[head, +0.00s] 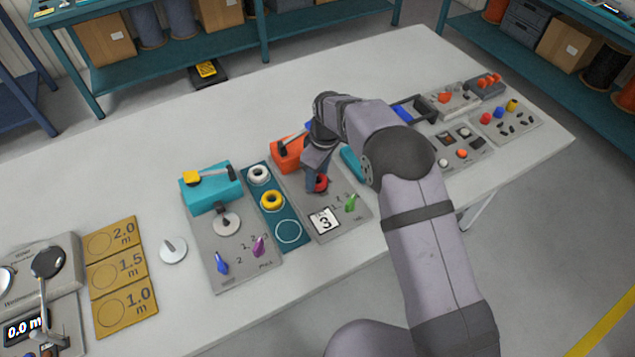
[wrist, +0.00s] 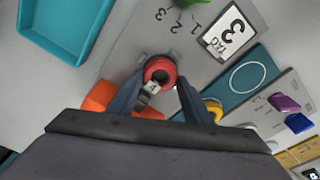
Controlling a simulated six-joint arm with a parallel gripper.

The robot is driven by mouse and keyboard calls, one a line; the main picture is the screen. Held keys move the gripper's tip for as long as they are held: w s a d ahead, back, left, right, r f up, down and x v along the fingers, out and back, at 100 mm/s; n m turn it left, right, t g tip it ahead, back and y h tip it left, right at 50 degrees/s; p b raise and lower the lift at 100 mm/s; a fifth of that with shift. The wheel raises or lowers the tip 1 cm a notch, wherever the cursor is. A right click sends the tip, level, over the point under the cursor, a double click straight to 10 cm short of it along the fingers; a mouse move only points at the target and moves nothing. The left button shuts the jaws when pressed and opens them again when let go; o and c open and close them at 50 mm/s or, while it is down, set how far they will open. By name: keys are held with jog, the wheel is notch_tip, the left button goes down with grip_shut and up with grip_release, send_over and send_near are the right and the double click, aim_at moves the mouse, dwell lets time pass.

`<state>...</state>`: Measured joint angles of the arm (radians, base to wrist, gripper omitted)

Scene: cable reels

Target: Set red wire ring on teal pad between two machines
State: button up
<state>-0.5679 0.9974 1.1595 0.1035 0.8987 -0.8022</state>
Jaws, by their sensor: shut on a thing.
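The red wire ring (head: 321,184) is at the orange machine (head: 288,153) on the right, over its grey base plate. My gripper (head: 316,181) points down and is shut on the ring. In the wrist view the red ring (wrist: 160,70) lies between my two fingertips, with a small white tag on it. Whether it touches the plate is hard to tell. The teal pad (head: 277,219) lies between the orange machine and the teal machine (head: 211,190). It bears a white ring (head: 258,174) at the back, a yellow ring (head: 273,200) in the middle and an empty outlined circle at the front.
A card marked 3 (head: 325,220) and a green lever (head: 351,203) are on the orange machine's plate. A blue and a purple lever (head: 258,246) stand on the teal machine's plate. A teal tray (wrist: 66,25) is beside the orange machine. Yellow length cards (head: 122,267) lie at left.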

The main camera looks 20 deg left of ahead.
notch_tip(320, 180, up, 7)
jog(key=p, duration=0.4)
jog(key=shift+r+p, duration=0.2)
jog(key=shift+p, duration=0.1)
